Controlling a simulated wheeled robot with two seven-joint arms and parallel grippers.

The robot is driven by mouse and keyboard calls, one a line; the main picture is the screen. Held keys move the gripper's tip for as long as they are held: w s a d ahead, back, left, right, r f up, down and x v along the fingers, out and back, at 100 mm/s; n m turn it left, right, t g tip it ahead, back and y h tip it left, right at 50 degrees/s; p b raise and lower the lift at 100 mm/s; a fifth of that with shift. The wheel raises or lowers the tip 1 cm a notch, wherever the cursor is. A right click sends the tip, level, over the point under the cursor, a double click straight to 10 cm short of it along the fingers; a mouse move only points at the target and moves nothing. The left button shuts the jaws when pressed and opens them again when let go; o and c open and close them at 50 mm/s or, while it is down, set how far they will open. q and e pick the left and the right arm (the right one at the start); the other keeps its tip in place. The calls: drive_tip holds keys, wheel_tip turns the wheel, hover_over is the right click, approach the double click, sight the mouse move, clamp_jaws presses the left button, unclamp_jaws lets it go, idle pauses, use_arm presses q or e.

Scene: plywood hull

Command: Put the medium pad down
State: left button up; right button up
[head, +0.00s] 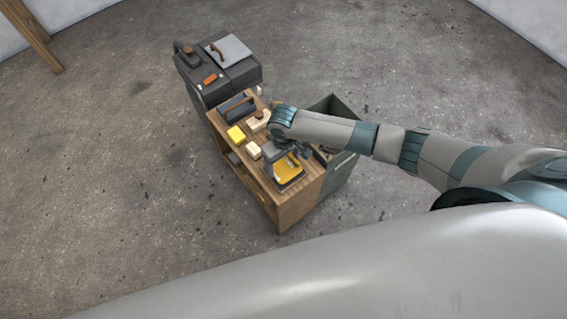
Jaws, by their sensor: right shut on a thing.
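My right gripper (280,152) reaches in from the right over the front part of a wooden cart top (309,177). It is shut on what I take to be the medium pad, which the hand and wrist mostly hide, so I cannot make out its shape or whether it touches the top. A yellow item with a dark edge (289,172) lies just below the gripper in the picture. A bright yellow block (236,134) and a cream block (253,150) lie on the top to the left of the gripper. My left gripper is not in view.
A pale wooden-looking piece (259,121) and a dark handled item (237,107) lie farther back on the top. A dark machine or case (225,86) stands at the back end. A dark green open bin (342,172) adjoins the right side. The concrete floor around is clear.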

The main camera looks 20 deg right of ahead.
sight(283, 166)
drive_tip(key=shift+f, duration=0.6)
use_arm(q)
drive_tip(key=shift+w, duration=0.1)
use_arm(e)
drive_tip(key=shift+f, duration=0.1)
drive_tip(key=o, duration=1)
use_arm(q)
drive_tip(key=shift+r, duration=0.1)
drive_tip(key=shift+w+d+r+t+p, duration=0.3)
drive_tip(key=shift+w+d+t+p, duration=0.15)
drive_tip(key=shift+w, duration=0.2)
use_arm(e)
wheel_tip(283, 166, up, 12)
drive_tip(key=shift+r, duration=0.1)
